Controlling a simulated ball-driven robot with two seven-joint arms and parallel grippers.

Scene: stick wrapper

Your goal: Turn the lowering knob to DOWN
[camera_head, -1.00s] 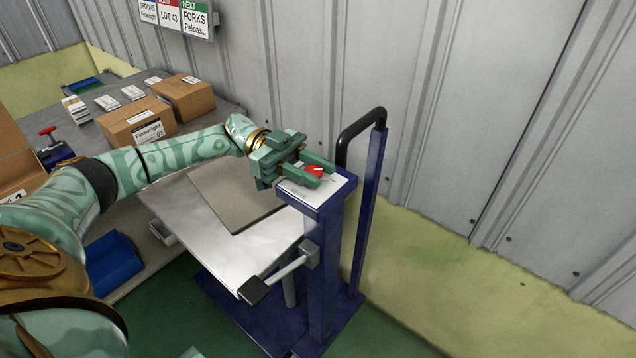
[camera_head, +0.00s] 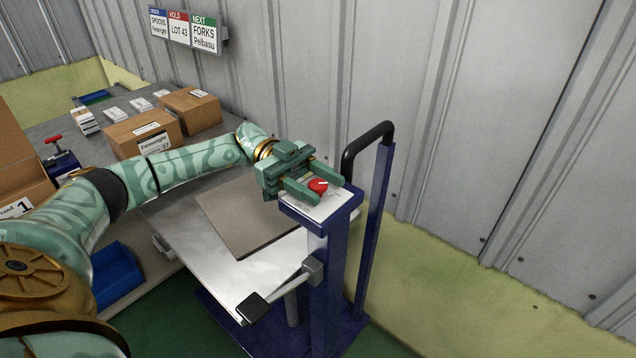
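The red lowering knob (camera_head: 318,185) with a pale pointer mark sits on the white top plate (camera_head: 327,207) of the blue lift column (camera_head: 322,258). The lettering on the plate is too small to read. My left gripper (camera_head: 330,190) is over the plate. Its two green fingers are spread, one on each side of the knob, and I see gaps between fingers and knob. I cannot tell how high the fingers are above the plate. My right gripper is not in view.
A black-topped blue handle (camera_head: 372,185) rises behind the column. A grey lift table with a brown board (camera_head: 245,222) is left of it. A lever with a black pad (camera_head: 252,307) sticks out in front. Cardboard boxes (camera_head: 143,135) stand on the bench behind my arm.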

